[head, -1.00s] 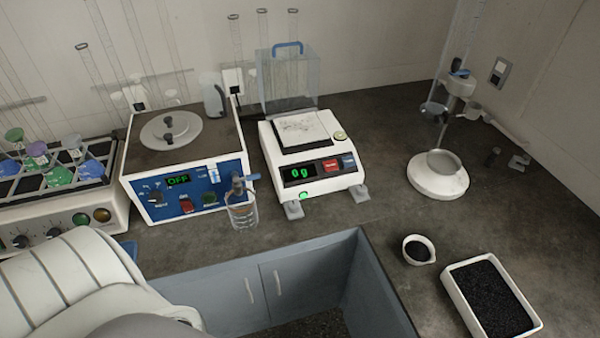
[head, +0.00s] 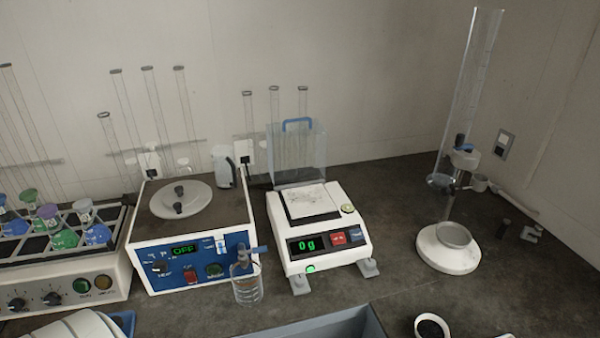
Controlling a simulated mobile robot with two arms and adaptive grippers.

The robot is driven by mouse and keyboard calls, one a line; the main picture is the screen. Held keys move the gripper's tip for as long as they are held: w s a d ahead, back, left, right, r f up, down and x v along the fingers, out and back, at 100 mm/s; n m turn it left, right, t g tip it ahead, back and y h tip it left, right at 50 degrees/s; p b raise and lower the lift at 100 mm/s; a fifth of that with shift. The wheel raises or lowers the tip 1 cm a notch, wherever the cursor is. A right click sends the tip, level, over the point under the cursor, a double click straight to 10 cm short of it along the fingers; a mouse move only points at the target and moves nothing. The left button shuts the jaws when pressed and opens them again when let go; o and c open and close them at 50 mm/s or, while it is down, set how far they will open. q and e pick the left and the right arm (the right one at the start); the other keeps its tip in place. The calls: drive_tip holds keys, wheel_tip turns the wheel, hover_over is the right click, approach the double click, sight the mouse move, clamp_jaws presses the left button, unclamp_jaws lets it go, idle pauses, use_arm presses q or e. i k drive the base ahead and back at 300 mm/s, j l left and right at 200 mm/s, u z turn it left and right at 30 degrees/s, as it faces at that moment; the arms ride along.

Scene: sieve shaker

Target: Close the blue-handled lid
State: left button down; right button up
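A clear lid with a blue handle (head: 297,124) stands upright and open at the back of the white digital scale. Its clear panel (head: 312,163) rises behind the weighing plate. The scale (head: 356,240) reads 0 g in green, and its square plate (head: 310,201) is bare. Neither gripper is in view. Only a pale rounded part of my own body shows at the bottom left.
A round-based stand (head: 448,258) is at right. Counter between scale and stand is mostly clear.

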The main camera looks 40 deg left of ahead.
sight(269, 141)
drive_tip(key=u, duration=1.35)
